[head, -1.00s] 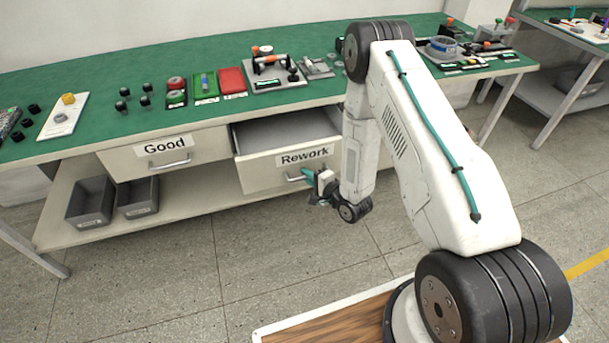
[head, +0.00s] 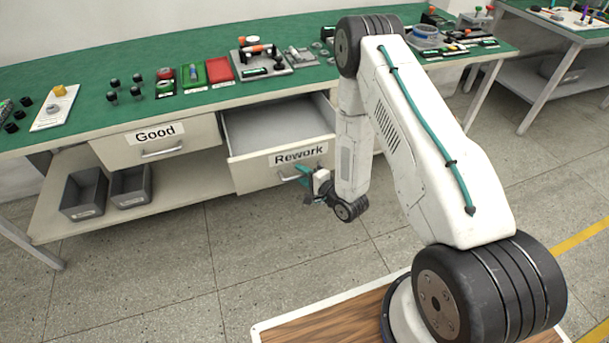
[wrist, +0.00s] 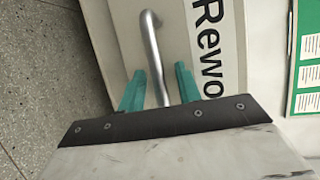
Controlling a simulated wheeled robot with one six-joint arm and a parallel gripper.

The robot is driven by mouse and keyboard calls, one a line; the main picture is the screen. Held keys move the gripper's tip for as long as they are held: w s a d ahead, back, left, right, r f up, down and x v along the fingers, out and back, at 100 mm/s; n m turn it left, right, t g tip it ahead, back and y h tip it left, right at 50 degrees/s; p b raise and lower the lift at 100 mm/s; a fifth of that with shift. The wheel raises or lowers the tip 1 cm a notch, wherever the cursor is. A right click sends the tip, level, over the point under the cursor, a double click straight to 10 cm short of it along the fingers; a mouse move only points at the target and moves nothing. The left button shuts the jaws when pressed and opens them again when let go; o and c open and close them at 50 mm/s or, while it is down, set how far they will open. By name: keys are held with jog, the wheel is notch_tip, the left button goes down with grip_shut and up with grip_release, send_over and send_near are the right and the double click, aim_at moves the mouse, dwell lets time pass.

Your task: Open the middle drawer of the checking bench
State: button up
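The drawer labelled Rework (head: 247,178) stands pulled out from the checking bench, its empty-looking inside visible. It sits right of the drawer labelled Good (head: 117,152), which is shut. My arm hides the bench front further right. My gripper (head: 303,174) is at the Rework drawer's handle, and it also shows in the wrist view (wrist: 161,75). There its teal fingers stand apart on either side of the metal handle (wrist: 153,45), with a visible gap on each side. Contact at the fingertips is not clear.
The green bench top (head: 70,98) carries a red tray (head: 219,70), a green tray (head: 193,76) and small parts. Two grey bins (head: 84,195) stand on the lower shelf (head: 50,220). The floor before the bench is clear. Another bench (head: 546,60) is at the far right.

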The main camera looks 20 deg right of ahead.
jog(key=v, duration=0.7)
jog(key=shift+s, duration=0.4)
jog(key=shift+d+r, duration=0.1)
